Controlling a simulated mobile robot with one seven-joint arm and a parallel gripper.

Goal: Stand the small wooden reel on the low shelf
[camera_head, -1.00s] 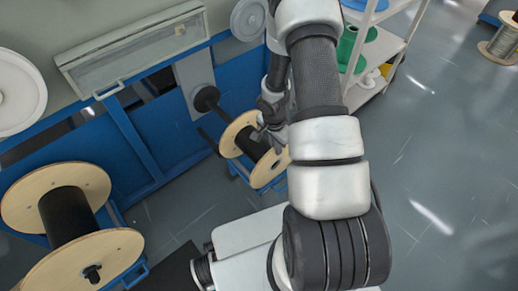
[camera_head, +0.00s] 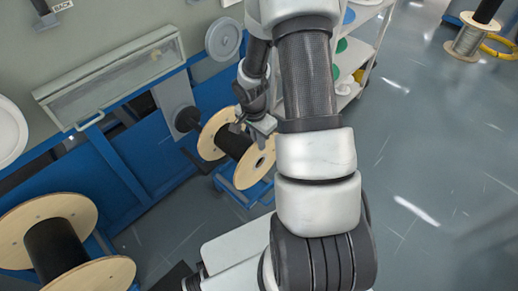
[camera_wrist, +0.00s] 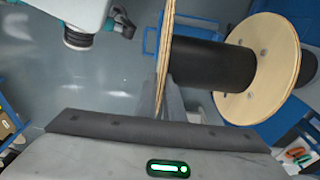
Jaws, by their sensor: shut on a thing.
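The small wooden reel has two pale round flanges and a black-wound core (camera_head: 234,142). It is tilted in the head view, above a low blue stand (camera_head: 248,191); whether it touches the stand is unclear. My gripper (camera_head: 263,124) is shut on the rim of its nearer flange. In the wrist view my gripper (camera_wrist: 168,92) pinches one flange, seen edge-on, with the reel's black core (camera_wrist: 208,64) and other flange to the right. A white shelf rack (camera_head: 347,98) stands at the upper right, holding green and white items; my arm hides part of it.
A larger wooden reel (camera_head: 52,246) stands at lower left. A wire spool (camera_head: 467,40) stands far right. The grey floor (camera_head: 435,160) on the right is clear.

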